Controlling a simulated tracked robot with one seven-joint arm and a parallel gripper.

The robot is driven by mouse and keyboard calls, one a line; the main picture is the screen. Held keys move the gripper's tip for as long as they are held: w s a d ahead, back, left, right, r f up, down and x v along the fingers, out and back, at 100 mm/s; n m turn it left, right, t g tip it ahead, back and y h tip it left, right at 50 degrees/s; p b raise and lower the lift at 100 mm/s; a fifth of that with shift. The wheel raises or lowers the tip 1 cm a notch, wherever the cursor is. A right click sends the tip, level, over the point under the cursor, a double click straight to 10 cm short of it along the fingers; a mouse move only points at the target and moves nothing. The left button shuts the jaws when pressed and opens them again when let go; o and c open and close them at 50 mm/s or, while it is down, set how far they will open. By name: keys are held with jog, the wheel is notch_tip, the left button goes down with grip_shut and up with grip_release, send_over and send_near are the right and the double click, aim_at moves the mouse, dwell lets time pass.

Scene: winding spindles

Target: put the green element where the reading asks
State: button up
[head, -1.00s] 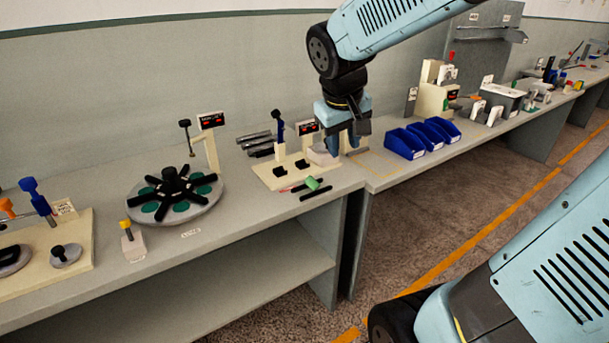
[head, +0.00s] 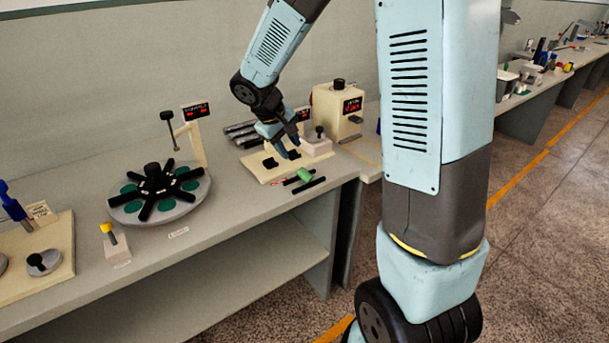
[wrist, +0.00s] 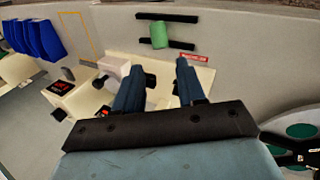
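The green element (head: 305,174) is a short green cylinder. It lies across two black rods at the bench's front edge, in front of a cream fixture board (head: 262,174). In the wrist view the green element (wrist: 159,35) lies beyond the fingertips, clear of them. My gripper (head: 289,153) hangs over the board, behind and left of the green element. In the wrist view its fingers (wrist: 158,76) are apart with nothing between them. A red-lit display (head: 353,105) is on a cream box, and another (head: 196,111) stands by the turntable. Their text is too small to read.
A round turntable (head: 131,212) with black arms and green discs stands to the left. A small block with a yellow-topped peg (head: 111,240) is in front of it. Grey bars lie behind the board. A grey block with a black knob (head: 318,145) is right of my gripper.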

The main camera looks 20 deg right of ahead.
aim_at(303, 171)
jog(key=x, duration=1.3)
jog(key=shift+d, duration=0.15)
jog(key=shift+c, duration=0.5)
grip_shut()
